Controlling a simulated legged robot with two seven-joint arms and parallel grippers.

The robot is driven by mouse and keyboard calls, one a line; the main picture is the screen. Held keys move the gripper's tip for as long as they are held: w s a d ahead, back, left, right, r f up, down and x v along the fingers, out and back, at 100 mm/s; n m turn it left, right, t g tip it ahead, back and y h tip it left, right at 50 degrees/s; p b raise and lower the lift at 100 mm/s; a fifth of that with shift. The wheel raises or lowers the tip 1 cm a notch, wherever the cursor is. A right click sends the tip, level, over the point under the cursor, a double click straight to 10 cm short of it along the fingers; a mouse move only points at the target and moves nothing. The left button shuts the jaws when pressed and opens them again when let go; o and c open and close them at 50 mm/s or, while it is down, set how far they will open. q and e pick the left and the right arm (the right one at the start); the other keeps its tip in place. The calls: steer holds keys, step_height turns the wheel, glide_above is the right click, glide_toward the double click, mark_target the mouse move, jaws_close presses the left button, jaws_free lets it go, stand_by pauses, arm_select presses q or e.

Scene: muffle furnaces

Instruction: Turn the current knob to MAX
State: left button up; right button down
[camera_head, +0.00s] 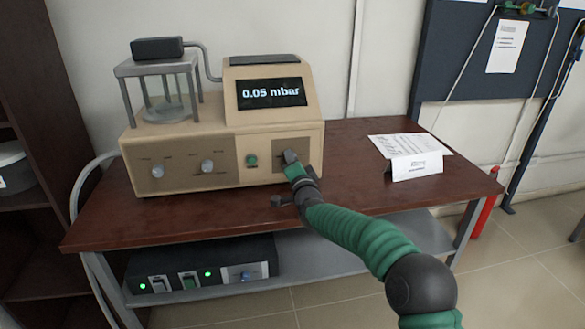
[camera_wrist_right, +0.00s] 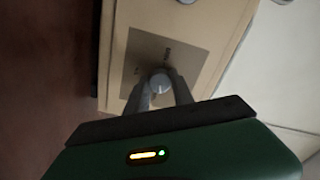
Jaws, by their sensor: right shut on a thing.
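The beige machine (camera_head: 205,165) with a display reading 0.05 mbar stands on the brown table. Its front has two silver knobs, a left one (camera_head: 157,171) and a middle one (camera_head: 207,166), and a green button (camera_head: 251,160). My right gripper (camera_head: 291,158) is at the grey panel at the right end of the front. In the right wrist view its two fingers (camera_wrist_right: 161,92) are shut on a grey round knob (camera_wrist_right: 160,83) on a grey plate (camera_wrist_right: 146,62). The plate's lettering is too small to read. My left gripper is not in view.
A glass chamber (camera_head: 166,100) in a metal frame sits on the machine's left top. Papers and a folded white card (camera_head: 416,167) lie at the table's right. A black box (camera_head: 205,272) with green lights stands on the lower shelf. A red cylinder (camera_head: 484,215) stands right of the table.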

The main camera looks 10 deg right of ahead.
steer(key=shift+f+m+b, duration=0.2)
steer(key=shift+m+b, duration=0.3)
steer(key=shift+m, duration=0.35)
steer(key=shift+f+m+b, duration=0.15)
steer(key=shift+m+b, duration=0.3)
steer(key=shift+m, duration=0.4)
steer(key=c, duration=1.3)
jaws_free()
steer(key=shift+c, duration=0.2)
steer(key=shift+o, duration=1.2)
steer(key=shift+d+r, duration=0.1)
steer(key=shift+r, duration=0.05)
steer(key=shift+s, duration=0.1)
steer(key=s, duration=1.6)
steer(key=shift+s, duration=0.35)
